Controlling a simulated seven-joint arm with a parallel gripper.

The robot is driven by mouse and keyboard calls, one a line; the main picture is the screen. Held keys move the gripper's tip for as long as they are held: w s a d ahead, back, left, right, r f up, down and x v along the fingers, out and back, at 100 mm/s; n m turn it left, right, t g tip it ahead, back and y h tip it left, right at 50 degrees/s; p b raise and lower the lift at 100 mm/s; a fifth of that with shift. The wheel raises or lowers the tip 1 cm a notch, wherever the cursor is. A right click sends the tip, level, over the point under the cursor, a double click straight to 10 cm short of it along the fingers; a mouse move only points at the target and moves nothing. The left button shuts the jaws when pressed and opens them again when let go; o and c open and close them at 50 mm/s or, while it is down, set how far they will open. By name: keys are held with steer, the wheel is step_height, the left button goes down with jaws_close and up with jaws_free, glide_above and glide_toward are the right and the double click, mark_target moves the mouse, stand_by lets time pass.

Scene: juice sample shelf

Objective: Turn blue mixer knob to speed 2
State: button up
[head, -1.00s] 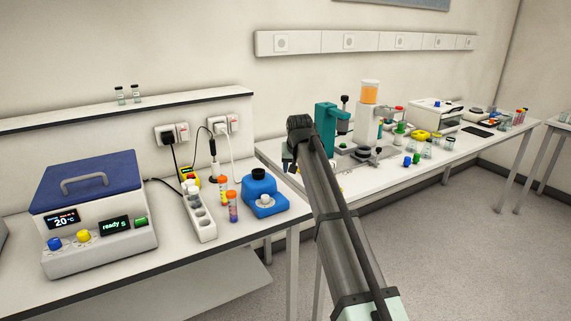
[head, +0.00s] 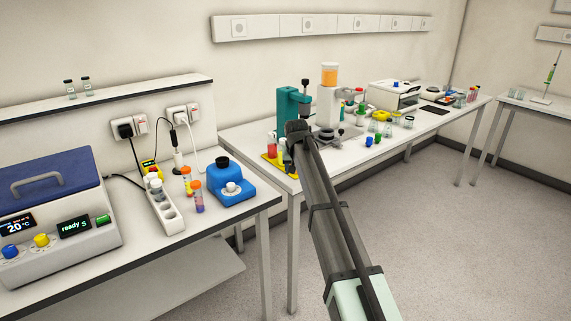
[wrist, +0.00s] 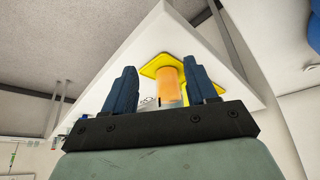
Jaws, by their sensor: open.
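The blue mixer (head: 232,180) stands on the near bench, left of my arm in the head view. It has a black cup on top and a round pale knob (head: 232,188) on its front; I cannot read the knob's setting. A blue piece at the right edge of the wrist view (wrist: 315,32) may be the mixer, but I cannot be sure. My gripper (wrist: 160,68) is open, with two dark blue fingers apart. It is away from the knob, over by the far bench's near corner. In the head view its fingers are mostly hidden by my arm.
A yellow tray (head: 270,158) with bottles lies on the far bench's near corner; an orange container (wrist: 167,85) shows beyond the fingers. A gap separates the benches.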

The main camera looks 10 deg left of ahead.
steer(key=w+d+f, duration=0.1)
steer(key=d+f, duration=0.1)
steer(key=d, duration=0.4)
steer(key=shift+w+f+m, duration=0.25)
steer(key=shift+f+m, duration=0.05)
steer(key=shift+m, duration=0.1)
steer(key=shift+n, duration=0.3)
steer(key=a, duration=0.1)
steer(key=s+a, duration=0.1)
steer(key=a, duration=0.1)
steer(key=a+r, duration=0.1)
steer(key=a, duration=0.1)
steer(key=shift+s+a, duration=0.15)
steer(key=shift+a, duration=0.05)
steer(key=s+a+r+n+y, duration=0.15)
steer(key=a+r, duration=0.55)
steer(key=a, duration=0.7)
step_height(320, 180, up, 7)
steer(key=n+g+h, duration=0.2)
steer(key=n+g, duration=0.1)
steer(key=g, duration=0.2)
glide_above(231, 184)
step_height(231, 184, down, 13)
steer(key=shift+f, duration=0.1)
